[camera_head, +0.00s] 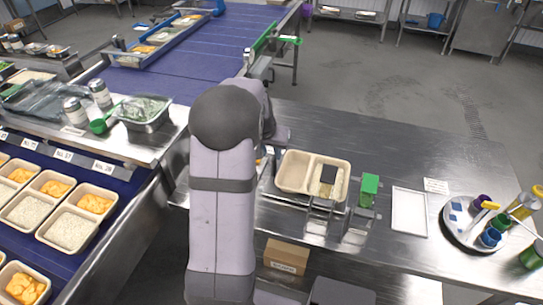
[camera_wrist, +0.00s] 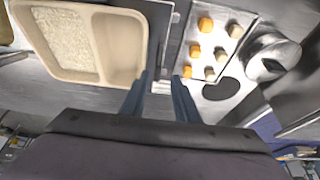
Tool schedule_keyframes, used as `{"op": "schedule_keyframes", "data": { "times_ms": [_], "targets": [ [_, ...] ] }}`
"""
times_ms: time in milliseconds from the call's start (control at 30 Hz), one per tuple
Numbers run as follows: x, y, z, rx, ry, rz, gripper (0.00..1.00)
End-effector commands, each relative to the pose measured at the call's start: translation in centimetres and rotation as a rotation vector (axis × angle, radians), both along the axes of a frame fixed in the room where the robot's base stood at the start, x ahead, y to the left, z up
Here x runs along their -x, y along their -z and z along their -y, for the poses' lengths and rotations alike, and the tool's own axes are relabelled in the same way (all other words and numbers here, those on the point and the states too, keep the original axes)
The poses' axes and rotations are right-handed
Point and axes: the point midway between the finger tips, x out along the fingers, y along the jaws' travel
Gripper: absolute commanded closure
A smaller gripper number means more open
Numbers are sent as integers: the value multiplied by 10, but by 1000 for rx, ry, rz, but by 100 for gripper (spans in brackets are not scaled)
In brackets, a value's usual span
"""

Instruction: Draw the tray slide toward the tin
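A beige two-compartment tray (camera_head: 293,171) sits on a metal slide (camera_head: 283,197) on the steel table, just right of my arm. In the wrist view the tray (camera_wrist: 120,45) fills the upper left, with white rice in its left compartment and the right one empty. A shallow metal tin (camera_wrist: 190,22) with several orange and beige pieces lies to its right. My gripper (camera_wrist: 162,77) has its fingers apart, close to the tray's right edge. A pale metal part shows between the fingertips; I cannot tell if they touch it. My arm hides the gripper in the head view.
A shiny round metal object (camera_wrist: 268,58) stands right of the tin. A green block (camera_head: 369,188) on a metal stand is right of the tray. A white flat tray (camera_head: 410,211) and a round tray (camera_head: 459,234) with cups lie further right. Table space behind is clear.

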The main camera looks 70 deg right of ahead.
Motion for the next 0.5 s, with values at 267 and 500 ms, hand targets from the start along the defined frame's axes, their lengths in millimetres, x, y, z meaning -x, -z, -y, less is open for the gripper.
{"op": "schedule_keyframes", "data": {
  "times_ms": [267,500],
  "targets": [
    [-1,-31,-12,4,-2,0,72],
    [-1,-41,-17,1,-1,1,72]
  ]
}}
